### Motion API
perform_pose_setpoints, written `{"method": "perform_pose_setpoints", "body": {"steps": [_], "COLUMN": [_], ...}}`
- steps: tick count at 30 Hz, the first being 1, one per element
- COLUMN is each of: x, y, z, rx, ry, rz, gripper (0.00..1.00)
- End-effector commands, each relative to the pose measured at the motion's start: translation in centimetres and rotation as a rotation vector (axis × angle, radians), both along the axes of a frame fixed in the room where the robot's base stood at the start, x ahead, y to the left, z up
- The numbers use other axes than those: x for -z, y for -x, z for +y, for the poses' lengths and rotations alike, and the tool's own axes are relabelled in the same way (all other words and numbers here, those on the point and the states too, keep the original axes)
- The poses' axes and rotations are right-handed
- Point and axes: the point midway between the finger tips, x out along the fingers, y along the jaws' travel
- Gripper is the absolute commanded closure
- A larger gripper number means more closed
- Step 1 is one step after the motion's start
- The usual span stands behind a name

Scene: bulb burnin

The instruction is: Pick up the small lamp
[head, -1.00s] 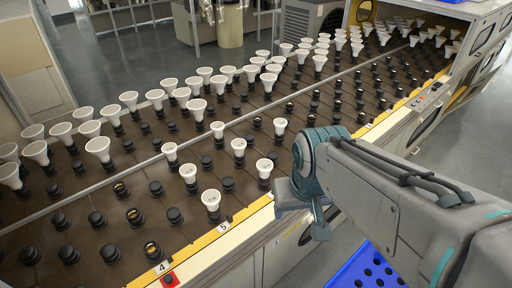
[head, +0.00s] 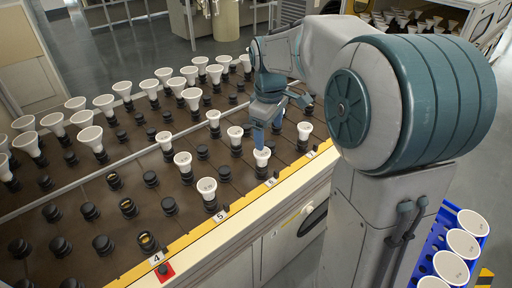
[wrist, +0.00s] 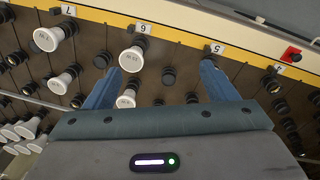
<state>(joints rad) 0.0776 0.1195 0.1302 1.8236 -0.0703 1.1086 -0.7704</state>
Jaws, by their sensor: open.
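Several small white lamps stand upright in dark sockets on the brown near half of the rack. One lamp (head: 262,157) stands by label 6, and it also shows in the wrist view (wrist: 131,58) just inside the left finger. Others stand by label 5 (head: 206,187) and behind label 6 (head: 235,133). Which one is the task's lamp I cannot tell. My gripper (head: 275,120) hangs over the rack behind the label-6 lamp.
Taller flared white lamps (head: 92,137) fill the far half beyond a thin rail. Empty black sockets (head: 90,211) crowd the near left. A yellow edge strip with number labels borders the front, with a red button (head: 164,270). A blue crate (head: 436,240) holding white lamps is at lower right.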

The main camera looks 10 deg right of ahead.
Motion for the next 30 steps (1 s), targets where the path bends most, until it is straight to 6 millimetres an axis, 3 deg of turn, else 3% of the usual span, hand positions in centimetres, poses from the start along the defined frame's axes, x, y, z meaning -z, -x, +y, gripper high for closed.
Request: {"method": "perform_pose_setpoints", "body": {"steps": [1,6,12,19,30], "x": [1.2,3.8,6.3,7.9,14.6], "y": [-1.9,-7.1,-11.0,-12.2,-12.1], "z": [0.0,0.0,-0.2,-0.3,-0.4], "rx": [-0.063,-0.287,-0.468,-0.532,-0.53], "ry": [0.001,0.001,-0.012,-0.018,-0.017], "rz": [0.019,0.065,0.096,0.106,0.106], "gripper": [0.21,0.21,0.21,0.21,0.21]}}
